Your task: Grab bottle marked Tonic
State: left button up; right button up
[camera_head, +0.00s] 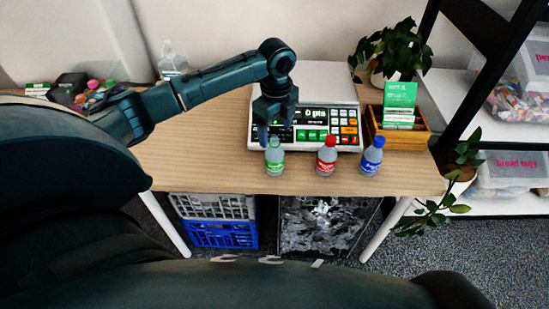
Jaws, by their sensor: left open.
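Three small bottles stand upright in a row near the front edge of the wooden table (205,165). One is a clear bottle with a green label and green cap (275,160), one has a red label and red cap (326,160), and one has a blue label and blue cap (372,160). The label words are too small to read, so I cannot tell which is Tonic. My left gripper (275,127) is open and points down just behind and above the green-capped bottle, with nothing seen in it. My right gripper is out of view.
A white scale-like machine (346,92) with a lit keypad stands right behind the bottles. A wooden box with green cards (400,133) is to its right, near a potted plant (392,50). Crates (215,207) sit below the table. The left front of the table is clear.

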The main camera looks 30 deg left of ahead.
aim_at(275, 148)
pick_arm(q)
notch_tip(275, 148, down, 7)
jog(key=shift+s+a+f, duration=0.1)
jog(key=shift+s+f, duration=0.05)
jog(key=shift+f, duration=0.05)
dwell(0.3)
jog(key=c, duration=1)
